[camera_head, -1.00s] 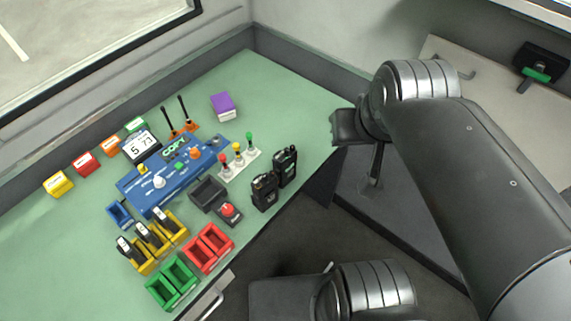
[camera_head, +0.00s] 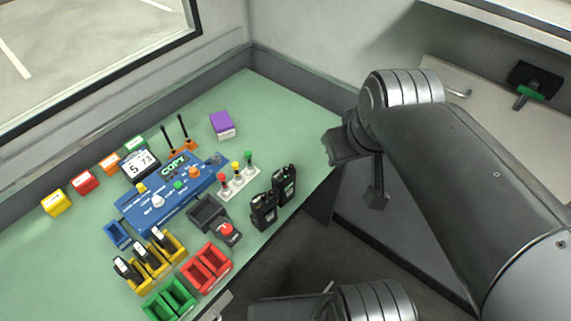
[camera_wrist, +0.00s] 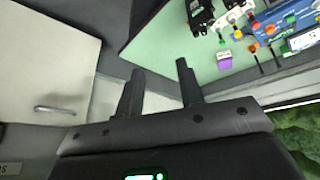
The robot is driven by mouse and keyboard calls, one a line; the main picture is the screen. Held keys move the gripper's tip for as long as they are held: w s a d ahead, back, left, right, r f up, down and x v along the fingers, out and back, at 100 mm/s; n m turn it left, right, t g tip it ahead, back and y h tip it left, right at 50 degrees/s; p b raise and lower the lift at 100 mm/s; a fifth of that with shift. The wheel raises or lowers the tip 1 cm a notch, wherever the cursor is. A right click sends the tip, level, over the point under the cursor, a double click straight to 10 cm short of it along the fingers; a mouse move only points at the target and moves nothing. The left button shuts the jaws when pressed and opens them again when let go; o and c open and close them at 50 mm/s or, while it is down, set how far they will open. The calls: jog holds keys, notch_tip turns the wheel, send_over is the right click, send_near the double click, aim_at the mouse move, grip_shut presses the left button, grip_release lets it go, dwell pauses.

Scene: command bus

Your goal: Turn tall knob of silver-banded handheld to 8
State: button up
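Two black handhelds stand side by side near the right edge of the green desk, the nearer one (camera_head: 263,212) and the farther one (camera_head: 284,186). Their knobs are small dark bumps on top, and I cannot tell which has a silver band or where any knob points. A dark handheld (camera_wrist: 201,18) also shows at the top of the wrist view. My gripper (camera_wrist: 157,78) is open and empty, its two fingers well apart. In the head view it is beyond the desk's right edge, right of the handhelds, partly hidden by my arm.
A blue console (camera_head: 165,200), a switch strip (camera_head: 238,183) with red, yellow and green tops, a red button box (camera_head: 228,233) and a purple box (camera_head: 222,124) stand on the desk. Several handhelds sit in yellow holders (camera_head: 158,262).

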jog(key=w+a+f+n+g, duration=0.25)
jog(key=w+a+n, duration=0.3)
jog(key=n, duration=0.85)
jog(key=n+g, duration=0.3)
jog(key=n, duration=0.9)
send_near(286, 168)
notch_tip(286, 168, down, 9)
jog(key=shift+s+r, duration=0.15)
jog(key=shift+r, duration=0.05)
jog(key=shift+c, duration=0.2)
grip_shut()
